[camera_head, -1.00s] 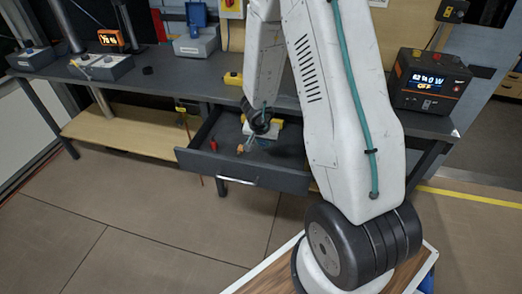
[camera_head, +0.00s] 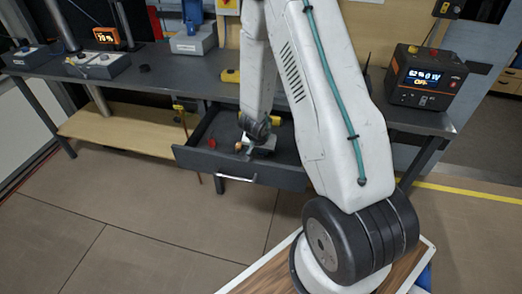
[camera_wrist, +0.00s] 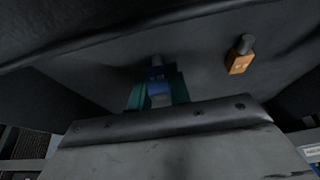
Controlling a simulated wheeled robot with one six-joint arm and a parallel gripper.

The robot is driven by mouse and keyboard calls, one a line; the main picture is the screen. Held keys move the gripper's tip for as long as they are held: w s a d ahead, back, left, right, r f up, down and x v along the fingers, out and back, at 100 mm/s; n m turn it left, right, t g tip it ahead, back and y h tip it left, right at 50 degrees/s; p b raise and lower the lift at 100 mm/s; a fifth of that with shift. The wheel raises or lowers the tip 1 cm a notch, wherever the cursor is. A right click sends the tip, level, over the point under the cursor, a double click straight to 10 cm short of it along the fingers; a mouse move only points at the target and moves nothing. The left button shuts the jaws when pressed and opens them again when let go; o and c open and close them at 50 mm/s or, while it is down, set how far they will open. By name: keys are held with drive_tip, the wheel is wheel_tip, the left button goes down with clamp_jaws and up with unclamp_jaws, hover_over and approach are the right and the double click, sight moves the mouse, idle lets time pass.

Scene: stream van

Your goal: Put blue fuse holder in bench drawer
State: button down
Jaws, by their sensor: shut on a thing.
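The bench drawer (camera_head: 201,164) is pulled open under the workbench. My gripper (camera_head: 262,150) reaches down into it, near its front panel. In the wrist view my gripper (camera_wrist: 158,90) has its teal fingers shut on the blue fuse holder (camera_wrist: 157,77). The holder has a dark grey end and is low over the dark drawer floor (camera_wrist: 205,75). I cannot tell whether it touches the floor. In the head view the holder is too small and covered to make out.
An orange piece (camera_wrist: 239,60) with a grey end lies in the drawer, right of my gripper in the wrist view. A red piece (camera_head: 211,143) is at the drawer's left. The bench (camera_head: 150,84) bears a power station (camera_head: 427,78) and several boxes. The floor ahead is clear.

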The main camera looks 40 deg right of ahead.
drive_tip(key=c, duration=1.3)
unclamp_jaws()
drive_tip(key=shift+f, duration=0.1)
drive_tip(key=s+a+r+n+t+y, duration=0.1)
drive_tip(key=a+r+n+y, duration=0.1)
drive_tip(key=a+r, duration=0.6)
drive_tip(key=s+a+r+n+t+y, duration=0.1)
drive_tip(key=a+r+n+t+y, duration=0.3)
drive_tip(key=r, duration=0.9)
drive_tip(key=a+r+g+y, duration=0.1)
drive_tip(key=a+r, duration=0.6)
drive_tip(key=r, duration=0.3)
drive_tip(key=s+a+r+n+g, duration=0.2)
drive_tip(key=s+r, duration=0.1)
drive_tip(key=s, duration=0.4)
drive_tip(key=s+a+r+n+g, duration=0.1)
drive_tip(key=s+a+r+n, duration=0.15)
drive_tip(key=s, duration=0.35)
drive_tip(key=s+d+r+g+h, duration=0.2)
drive_tip(key=s+d, duration=0.4)
drive_tip(key=s, duration=0.6)
drive_tip(key=shift+s+r+g+h, duration=0.15)
drive_tip(key=shift+s+g+h, duration=0.15)
drive_tip(key=shift+h, duration=0.5)
